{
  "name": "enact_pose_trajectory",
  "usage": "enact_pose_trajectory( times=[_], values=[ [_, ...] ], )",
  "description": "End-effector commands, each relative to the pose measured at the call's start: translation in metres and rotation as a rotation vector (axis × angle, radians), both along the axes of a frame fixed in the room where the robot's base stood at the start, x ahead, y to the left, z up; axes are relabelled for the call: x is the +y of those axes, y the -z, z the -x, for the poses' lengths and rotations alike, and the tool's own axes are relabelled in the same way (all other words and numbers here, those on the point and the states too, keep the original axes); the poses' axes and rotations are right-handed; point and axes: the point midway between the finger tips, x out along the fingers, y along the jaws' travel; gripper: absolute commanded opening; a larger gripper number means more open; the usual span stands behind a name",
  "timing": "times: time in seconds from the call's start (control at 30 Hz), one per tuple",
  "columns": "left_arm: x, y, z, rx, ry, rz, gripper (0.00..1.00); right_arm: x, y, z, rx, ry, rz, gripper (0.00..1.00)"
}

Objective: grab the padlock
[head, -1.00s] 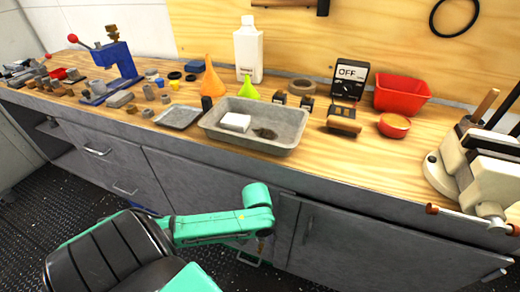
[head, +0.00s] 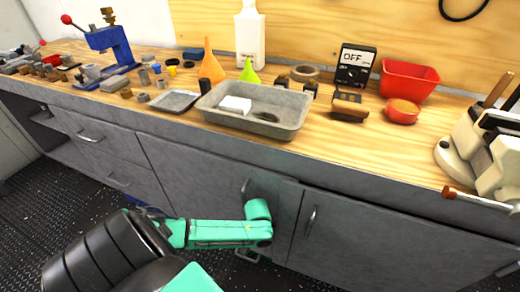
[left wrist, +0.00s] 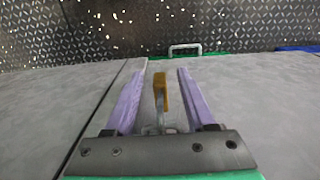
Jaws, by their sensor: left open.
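The padlock (left wrist: 161,92) shows in the left wrist view as a brass-yellow body with a pale metal shackle, in front of the grey cabinet face. My left gripper (left wrist: 157,74) is open, with one pale purple finger on each side of the padlock. There are visible gaps between the padlock and both fingers. In the head view my green left arm hangs low in front of the cabinet doors and hides the padlock and the fingers. My right gripper is not in view.
A handle (left wrist: 185,49) sticks out beyond the fingertips in the left wrist view, with the dark patterned floor behind. Above, the wooden bench (head: 345,150) holds a grey tray (head: 290,133), a red bin (head: 408,80) and a blue press (head: 113,45).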

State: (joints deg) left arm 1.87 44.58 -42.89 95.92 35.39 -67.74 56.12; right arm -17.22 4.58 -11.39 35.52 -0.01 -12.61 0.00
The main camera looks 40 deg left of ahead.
Motion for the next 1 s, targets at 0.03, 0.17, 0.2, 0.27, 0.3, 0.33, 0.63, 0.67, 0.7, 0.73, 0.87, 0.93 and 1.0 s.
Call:
enact_pose_trajectory(
  times=[0.03, 0.17, 0.2, 0.27, 0.3, 0.33, 0.63, 0.67, 0.7, 0.73, 0.87, 0.93, 1.0],
  values=[
    [-0.0001, -0.0011, -0.0001, 0.0, 0.0, 0.0, 0.55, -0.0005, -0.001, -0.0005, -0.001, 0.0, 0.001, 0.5],
    [0.0, -0.0013, 0.0001, 0.0, 0.001, 0.0, 0.32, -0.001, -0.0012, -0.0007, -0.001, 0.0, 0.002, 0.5],
    [0.0, -0.0014, 0.0001, 0.0, 0.001, 0.0, 0.17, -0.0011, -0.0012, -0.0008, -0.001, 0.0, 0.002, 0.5],
    [0.0, -0.0014, 0.0001, 0.0, 0.001, 0.0, 0.0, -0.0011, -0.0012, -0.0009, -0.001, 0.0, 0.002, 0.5],
    [0.0001, -0.0014, 0.0001, 0.0, 0.001, 0.0, 0.0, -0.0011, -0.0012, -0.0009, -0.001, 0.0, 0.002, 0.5],
    [0.0001, -0.0014, 0.0001, 0.0, 0.001, 0.0, 0.0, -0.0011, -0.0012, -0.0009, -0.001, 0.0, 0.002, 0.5],
    [0.0001, -0.0015, 0.0001, 0.0, 0.001, 0.0, 0.0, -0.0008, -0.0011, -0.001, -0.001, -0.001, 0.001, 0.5],
    [0.0001, -0.0015, 0.0001, 0.0, 0.001, 0.0, 0.0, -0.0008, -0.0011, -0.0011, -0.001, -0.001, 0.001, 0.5],
    [0.0002, -0.0015, 0.0002, 0.0, 0.001, 0.0, 0.0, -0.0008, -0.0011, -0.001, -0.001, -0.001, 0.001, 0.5],
    [0.0001, -0.0015, 0.0001, 0.0, 0.001, 0.0, 0.0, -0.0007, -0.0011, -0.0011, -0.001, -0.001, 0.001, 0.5],
    [0.0002, -0.0015, 0.0002, 0.0, 0.001, -0.001, 0.0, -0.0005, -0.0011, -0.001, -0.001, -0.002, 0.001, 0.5],
    [0.0002, -0.0015, 0.0002, 0.0, 0.001, -0.001, 0.0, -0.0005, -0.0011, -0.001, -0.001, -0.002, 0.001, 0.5],
    [0.0002, -0.0015, 0.0002, 0.0, 0.001, -0.001, 0.0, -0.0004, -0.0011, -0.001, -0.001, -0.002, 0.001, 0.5]
  ],
)
